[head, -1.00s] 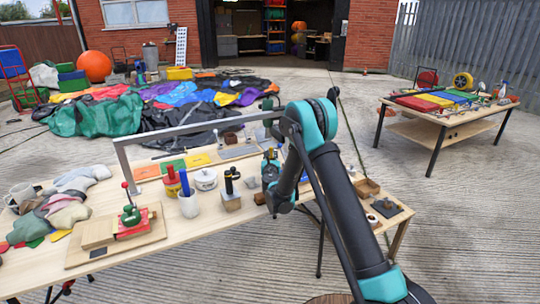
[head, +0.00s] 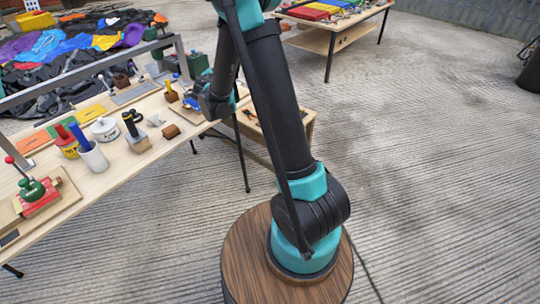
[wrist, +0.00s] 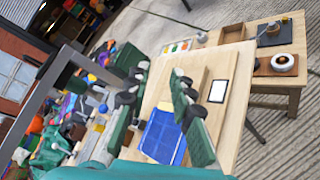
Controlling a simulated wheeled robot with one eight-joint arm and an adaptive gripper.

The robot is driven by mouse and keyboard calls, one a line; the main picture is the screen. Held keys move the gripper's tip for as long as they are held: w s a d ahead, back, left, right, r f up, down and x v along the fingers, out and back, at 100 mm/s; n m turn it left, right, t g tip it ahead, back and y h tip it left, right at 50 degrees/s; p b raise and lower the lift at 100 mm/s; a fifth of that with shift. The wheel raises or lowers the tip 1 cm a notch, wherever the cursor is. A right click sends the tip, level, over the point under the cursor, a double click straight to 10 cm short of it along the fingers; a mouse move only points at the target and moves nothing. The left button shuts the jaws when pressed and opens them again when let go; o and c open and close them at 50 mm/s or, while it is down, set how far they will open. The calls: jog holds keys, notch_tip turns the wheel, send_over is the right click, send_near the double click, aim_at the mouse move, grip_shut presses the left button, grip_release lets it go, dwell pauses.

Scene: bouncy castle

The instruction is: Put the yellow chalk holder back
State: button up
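A small yellow upright piece (head: 169,88), which may be the yellow chalk holder, stands in a brown block (head: 173,97) on the workbench in the head view. I cannot surely identify it in the wrist view. My gripper (wrist: 158,110) is open in the wrist view, its two dark green fingers wide apart with no object held between them. Under them are the pale bench top and a blue flat item (wrist: 163,137). In the head view my arm hides most of the gripper, above the bench's right end, just right of the yellow piece.
A metal frame (head: 85,72) spans the bench. A white cup (head: 93,157) with a blue item, a white tub (head: 104,128), a black-topped block (head: 136,138) and a small brown block (head: 170,131) stand nearby. A lower side table (wrist: 275,72) adjoins.

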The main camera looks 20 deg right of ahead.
jog(key=s+d+f+m+g, duration=0.1)
jog(key=s+d+m+g, duration=0.2)
jog(key=s+d+m, duration=0.45)
jog(key=s+d+m+g, duration=0.2)
jog(key=s+d+m, duration=0.2)
jog(key=s, duration=0.7)
jog(key=s+f+m+g+y, duration=0.1)
jog(key=s+f+m, duration=0.1)
jog(key=s, duration=0.6)
jog(key=s+a+f+m+g+y, duration=0.1)
jog(key=s+f+m+g, duration=0.1)
jog(key=s+m, duration=0.3)
jog(key=s+f+m+g+y, duration=0.1)
jog(key=s+f+m+g, duration=0.1)
jog(key=s, duration=1)
jog(key=shift+a+f+m+y, duration=0.15)
jog(key=shift+f+m+y, duration=0.25)
jog(key=shift+f+m, duration=0.4)
jog(key=shift+r, duration=0.1)
